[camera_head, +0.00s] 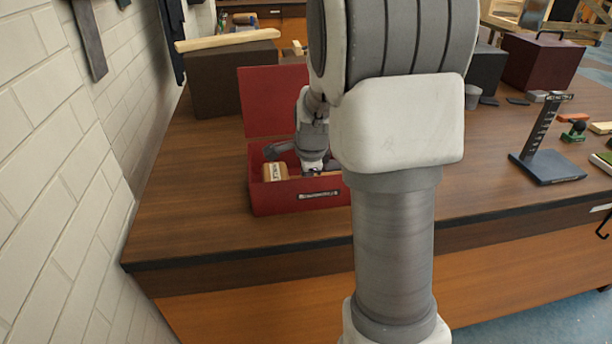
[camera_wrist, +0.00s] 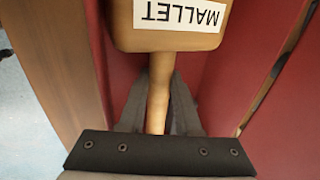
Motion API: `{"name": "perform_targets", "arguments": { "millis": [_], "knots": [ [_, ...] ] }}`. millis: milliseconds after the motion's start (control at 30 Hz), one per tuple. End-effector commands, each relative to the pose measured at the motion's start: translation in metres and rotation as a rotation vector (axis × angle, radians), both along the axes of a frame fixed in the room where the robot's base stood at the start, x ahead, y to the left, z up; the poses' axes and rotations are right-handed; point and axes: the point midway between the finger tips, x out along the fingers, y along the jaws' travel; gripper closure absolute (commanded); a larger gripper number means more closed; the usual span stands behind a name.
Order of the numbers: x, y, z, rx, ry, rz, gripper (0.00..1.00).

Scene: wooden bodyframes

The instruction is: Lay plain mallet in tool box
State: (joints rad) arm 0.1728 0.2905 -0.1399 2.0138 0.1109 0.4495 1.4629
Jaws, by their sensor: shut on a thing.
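The wooden mallet (camera_wrist: 172,30) has a pale head with a white label reading MALLET and a light wooden handle (camera_wrist: 158,95). My gripper (camera_wrist: 160,95) is shut on the handle. In the head view the mallet head (camera_head: 275,171) shows inside the left part of the open red tool box (camera_head: 280,204), and my gripper (camera_head: 313,170) is down in the box beside it. Red box walls stand close on both sides in the wrist view. Whether the mallet touches the box floor cannot be told. My arm hides the right part of the box.
The red lid (camera_head: 272,95) stands upright behind the box. A dark block (camera_head: 230,78) with a light wooden piece (camera_head: 228,39) on top is behind it. A black stand (camera_head: 545,145) is at the right. The table's front left (camera_head: 190,220) is clear, beside a white brick wall.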

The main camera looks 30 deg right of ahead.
Motion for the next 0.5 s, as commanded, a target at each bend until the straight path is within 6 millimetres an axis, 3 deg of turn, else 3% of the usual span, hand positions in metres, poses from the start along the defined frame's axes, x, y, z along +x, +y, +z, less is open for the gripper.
{"name": "perform_targets", "arguments": {
  "millis": [267,300,433,500],
  "knots": [
    [0.0005,-0.0001,0.0001,-0.001,-0.002,0.0,1.0],
    [0.0005,-0.0001,0.0001,-0.001,-0.002,0.0,0.61],
    [0.0002,-0.0001,-0.0002,0.0,-0.001,0.0,0.38],
    [-0.0002,0.0001,-0.0007,0.0,0.0,0.0,0.33]
  ]
}}
